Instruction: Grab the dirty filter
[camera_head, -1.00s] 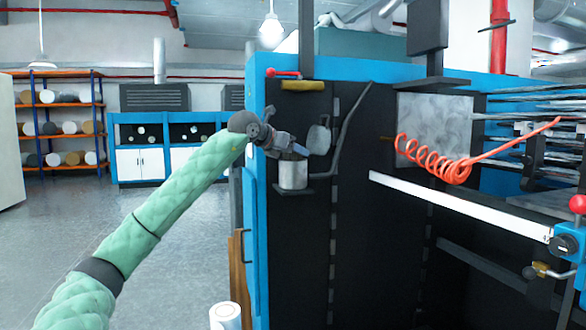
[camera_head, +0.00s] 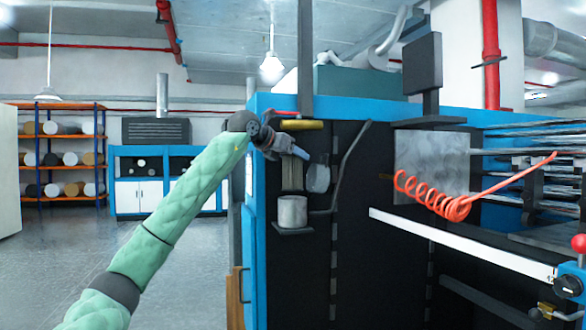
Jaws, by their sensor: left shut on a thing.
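The dirty filter (camera_head: 292,176) appears as a dull grey-brown, ribbed upright piece just above a metal cup (camera_head: 293,212) on the machine's dark side. My left gripper (camera_head: 299,153) is at its top end and is shut on it. The gripper covers the top of the filter, and I cannot tell whether its lower end is still inside the cup. A round grey lid-like piece (camera_head: 318,178) stands beside it on the right. My right gripper is out of view.
The blue-edged machine (camera_head: 258,270) fills the right side. A bent grey rod (camera_head: 352,165), a coiled orange hose (camera_head: 432,195) and a white bar (camera_head: 460,243) are to the right. The floor (camera_head: 60,270) on the left is clear. Shelves with rolls (camera_head: 60,157) stand far back.

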